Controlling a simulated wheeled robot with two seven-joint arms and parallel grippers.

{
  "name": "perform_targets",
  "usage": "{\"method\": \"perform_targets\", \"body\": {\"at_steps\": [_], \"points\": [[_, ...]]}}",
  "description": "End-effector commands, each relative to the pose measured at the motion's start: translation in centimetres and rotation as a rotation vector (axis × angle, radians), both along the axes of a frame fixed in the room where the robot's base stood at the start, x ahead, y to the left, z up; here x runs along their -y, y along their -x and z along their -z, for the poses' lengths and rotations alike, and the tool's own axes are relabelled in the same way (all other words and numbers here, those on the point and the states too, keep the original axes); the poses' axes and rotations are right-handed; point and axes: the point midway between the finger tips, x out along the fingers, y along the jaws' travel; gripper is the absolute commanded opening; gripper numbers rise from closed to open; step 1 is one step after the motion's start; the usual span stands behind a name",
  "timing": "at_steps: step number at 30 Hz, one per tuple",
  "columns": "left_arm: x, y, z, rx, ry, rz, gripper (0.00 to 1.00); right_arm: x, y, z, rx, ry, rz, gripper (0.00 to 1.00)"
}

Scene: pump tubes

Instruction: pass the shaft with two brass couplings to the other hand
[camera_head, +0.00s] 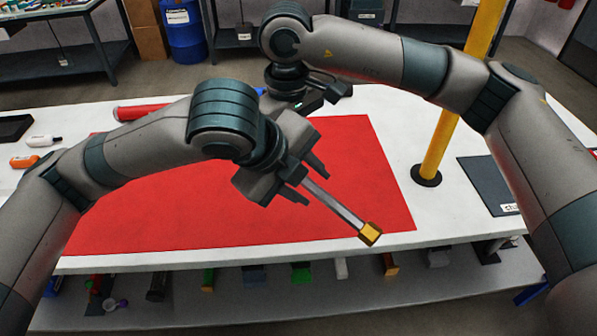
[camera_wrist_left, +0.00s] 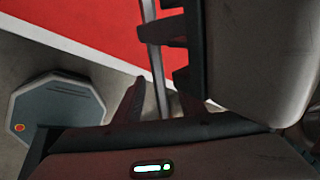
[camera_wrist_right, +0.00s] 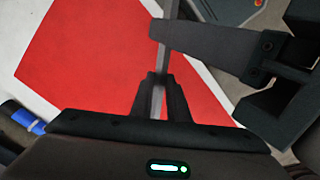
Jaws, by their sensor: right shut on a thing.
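The shaft (camera_head: 337,206) is a grey metal bar with a brass coupling (camera_head: 370,234) at its lower right end, held tilted above the table. The other end is hidden behind my left arm and gripper. My left gripper (camera_head: 317,189) is open, its fingers on either side of the shaft. In the left wrist view the shaft (camera_wrist_left: 156,62) passes by the spread fingers. My right gripper (camera_wrist_right: 160,88) is shut on the shaft, which runs up between its fingers in the right wrist view. In the head view the right fingers are hidden behind the left arm.
A red mat (camera_head: 160,215) covers much of the white table (camera_head: 440,235). A yellow post (camera_head: 440,145) stands right of it, beside a dark labelled mat (camera_head: 490,180). A red cylinder (camera_head: 138,111), a white bottle (camera_head: 43,141) and an orange bottle (camera_head: 24,161) lie at the left.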

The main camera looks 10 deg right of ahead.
Motion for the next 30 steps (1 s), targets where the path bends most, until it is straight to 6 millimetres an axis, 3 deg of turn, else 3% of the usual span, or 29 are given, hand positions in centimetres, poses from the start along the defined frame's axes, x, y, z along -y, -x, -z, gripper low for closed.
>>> {"method": "perform_targets", "body": {"at_steps": [6,17,22,25,26,27,28,30], "points": [[0.8,-0.6,1.5,-0.001,0.002,0.0,0.37,0.0,0.0,-0.1,0.001,-0.001,0.0,0.0],[1.0,-0.7,1.8,0.0,0.001,-0.001,0.37,0.0,0.0,-0.1,0.001,-0.001,0.0,0.0],[1.0,-0.7,1.7,0.0,0.001,-0.001,0.01,0.0,0.0,-0.1,0.001,-0.001,0.0,0.0],[1.0,-0.8,1.7,0.001,0.002,-0.001,0.0,0.0,0.0,-0.1,0.0,-0.001,0.0,0.0],[1.0,-0.8,1.6,0.003,0.005,-0.001,0.0,-0.1,0.0,-0.1,0.0,-0.001,0.0,0.2],[1.0,-0.8,1.6,0.003,0.005,-0.001,0.0,-0.1,0.0,-0.1,0.0,-0.001,0.0,0.29],[1.0,-0.8,1.6,0.003,0.005,-0.001,0.0,-0.1,0.0,-0.1,0.0,-0.001,0.0,0.36],[1.0,-0.8,1.6,0.003,0.004,-0.001,0.0,0.0,0.0,-0.1,0.0,-0.001,0.0,0.37]]}}
